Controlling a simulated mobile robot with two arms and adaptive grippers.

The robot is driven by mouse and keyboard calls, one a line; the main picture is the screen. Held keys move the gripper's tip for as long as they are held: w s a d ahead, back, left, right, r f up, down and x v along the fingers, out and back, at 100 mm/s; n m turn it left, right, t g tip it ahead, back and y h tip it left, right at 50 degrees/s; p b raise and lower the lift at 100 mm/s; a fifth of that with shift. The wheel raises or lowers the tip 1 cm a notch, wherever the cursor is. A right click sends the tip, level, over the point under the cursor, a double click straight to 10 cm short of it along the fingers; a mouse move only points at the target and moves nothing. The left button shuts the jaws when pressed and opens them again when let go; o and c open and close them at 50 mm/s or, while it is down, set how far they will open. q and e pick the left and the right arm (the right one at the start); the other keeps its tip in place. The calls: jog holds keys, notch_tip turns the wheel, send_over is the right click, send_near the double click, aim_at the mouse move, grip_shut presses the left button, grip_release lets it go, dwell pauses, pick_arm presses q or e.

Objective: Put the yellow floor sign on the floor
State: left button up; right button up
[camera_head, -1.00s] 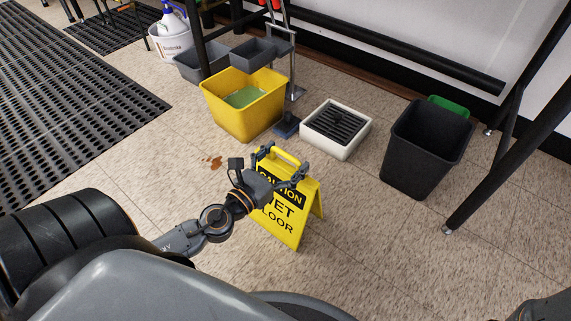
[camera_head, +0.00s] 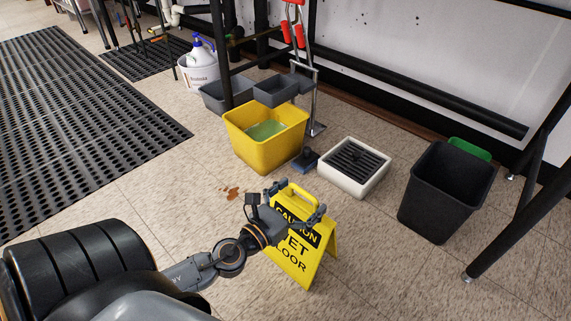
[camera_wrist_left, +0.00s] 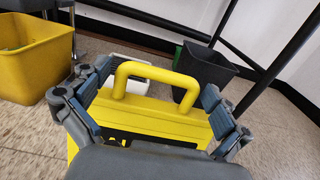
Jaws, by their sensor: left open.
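The yellow floor sign (camera_head: 293,257) stands upright and spread on the tiled floor, its black lettering partly covered by my left gripper. My left gripper (camera_head: 295,201) is open at the top of the sign, with one finger on each side of the handle. In the left wrist view the sign's handle (camera_wrist_left: 158,70) rises between the open fingers of my left gripper (camera_wrist_left: 150,92), and there are gaps between the handle and both fingers. My right gripper is not in these views.
A yellow mop bucket (camera_head: 262,140) with greenish water stands behind the sign. A white floor sink (camera_head: 343,183) and a black bin (camera_head: 447,195) are to its right. A brown spill (camera_head: 232,193) lies to its left. A black mat (camera_head: 75,120) covers the left floor.

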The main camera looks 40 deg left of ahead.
pick_arm(q)
jog(key=s+b, duration=0.3)
jog(key=s, duration=0.8)
jog(key=shift+s+a, duration=0.35)
jog(key=shift+a, duration=0.1)
jog(key=shift+f, duration=0.1)
